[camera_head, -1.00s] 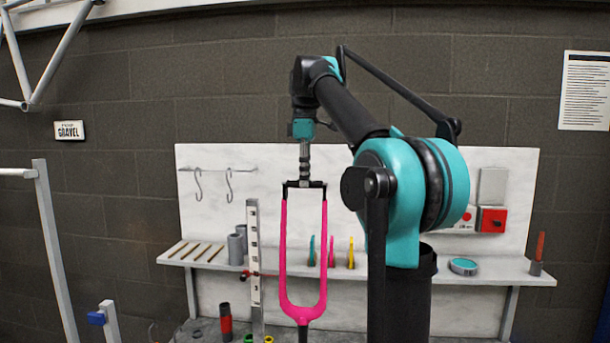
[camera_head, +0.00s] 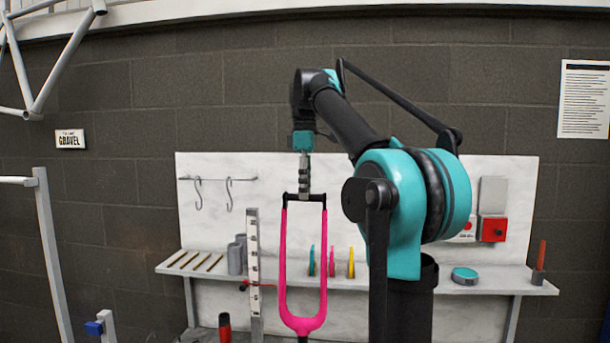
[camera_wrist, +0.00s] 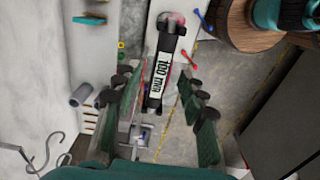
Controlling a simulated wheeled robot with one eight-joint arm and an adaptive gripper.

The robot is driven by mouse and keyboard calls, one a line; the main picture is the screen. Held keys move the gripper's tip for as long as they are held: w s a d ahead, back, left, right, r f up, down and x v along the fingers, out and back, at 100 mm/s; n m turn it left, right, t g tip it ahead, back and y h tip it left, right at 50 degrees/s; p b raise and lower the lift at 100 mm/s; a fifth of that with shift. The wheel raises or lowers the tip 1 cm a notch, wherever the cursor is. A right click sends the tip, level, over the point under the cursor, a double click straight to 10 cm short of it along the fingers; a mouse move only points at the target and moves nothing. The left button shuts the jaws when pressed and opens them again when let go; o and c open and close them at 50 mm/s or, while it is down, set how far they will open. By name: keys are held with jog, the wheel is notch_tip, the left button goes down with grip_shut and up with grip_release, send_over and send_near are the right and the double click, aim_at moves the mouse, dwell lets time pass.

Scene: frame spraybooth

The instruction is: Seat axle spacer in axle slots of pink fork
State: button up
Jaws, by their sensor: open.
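The pink fork (camera_head: 303,322) stands upright with its two prongs pointing up. The axle spacer (camera_head: 292,197), a dark bar, lies across the prong tips. At this size I cannot tell whether its ends are fully down in the slots. My gripper (camera_head: 304,190) points straight down at the middle of the spacer. In the wrist view my gripper (camera_wrist: 157,95) is open, with green-padded fingers apart on either side of the spacer. The fork is mostly hidden there.
A shelf (camera_head: 485,281) with several small tools and a teal tin (camera_head: 464,274) runs behind the fork. An upright measuring scale (camera_head: 254,270) stands just left of the fork. Hooks (camera_head: 229,194) hang on the white back panel. A red switch box (camera_head: 493,229) is at right.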

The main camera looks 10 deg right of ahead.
notch_tip(320, 180, up, 12)
jog(key=shift+f, duration=0.25)
dwell(0.3)
dwell(0.6)
